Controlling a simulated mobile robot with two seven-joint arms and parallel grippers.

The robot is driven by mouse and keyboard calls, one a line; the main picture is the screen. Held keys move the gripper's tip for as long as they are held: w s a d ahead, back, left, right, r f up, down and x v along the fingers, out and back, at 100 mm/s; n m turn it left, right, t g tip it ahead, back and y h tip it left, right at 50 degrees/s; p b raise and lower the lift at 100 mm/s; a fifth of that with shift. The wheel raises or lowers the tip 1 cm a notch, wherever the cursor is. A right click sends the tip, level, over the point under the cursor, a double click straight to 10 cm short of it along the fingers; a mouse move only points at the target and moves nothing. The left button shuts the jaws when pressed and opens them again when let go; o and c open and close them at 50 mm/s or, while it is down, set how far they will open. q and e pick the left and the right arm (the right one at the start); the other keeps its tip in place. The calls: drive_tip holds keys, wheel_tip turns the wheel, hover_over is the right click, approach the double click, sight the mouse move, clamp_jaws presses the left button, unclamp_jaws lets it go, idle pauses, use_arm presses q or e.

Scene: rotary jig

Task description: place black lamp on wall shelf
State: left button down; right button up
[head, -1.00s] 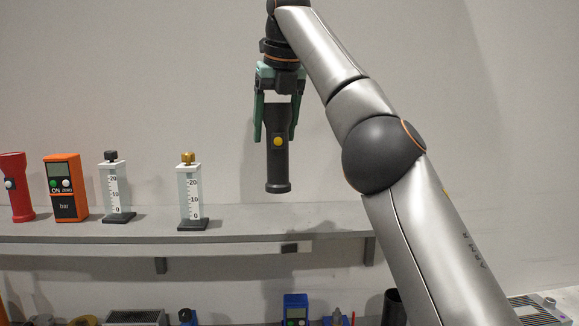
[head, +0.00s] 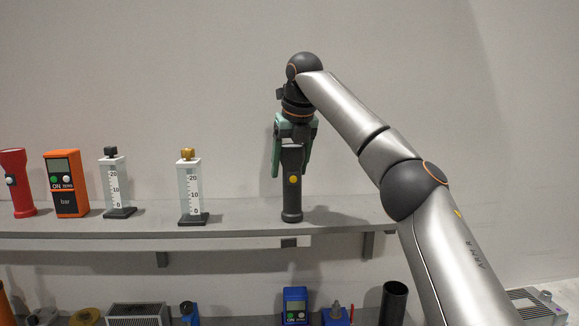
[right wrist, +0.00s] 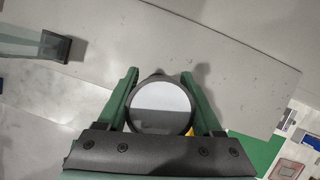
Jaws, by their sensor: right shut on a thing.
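The black lamp (head: 292,190), a dark flashlight with a yellow button, stands upright at the right part of the wall shelf (head: 245,222). Its lower end appears to touch the shelf top. My right gripper (head: 291,165) comes from above and is shut on the lamp's upper part. In the right wrist view the lamp's round lens end (right wrist: 161,107) sits between the green fingers of my right gripper (right wrist: 163,100), with the shelf (right wrist: 215,62) behind it. My left gripper is not in view.
On the shelf to the left stand a gauge with a gold knob (head: 190,190), one with a black knob (head: 116,185), an orange meter (head: 67,185) and a red lamp (head: 17,185). Below are a blue meter (head: 295,304) and a black cup (head: 393,302). The shelf right of the lamp is clear.

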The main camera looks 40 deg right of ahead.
sight(293, 145)
drive_tip(key=shift+f, duration=0.1)
drive_tip(key=shift+f, duration=0.15)
drive_tip(key=o, duration=1.5)
drive_tip(key=v, duration=0.8)
drive_tip(key=shift+f, duration=0.1)
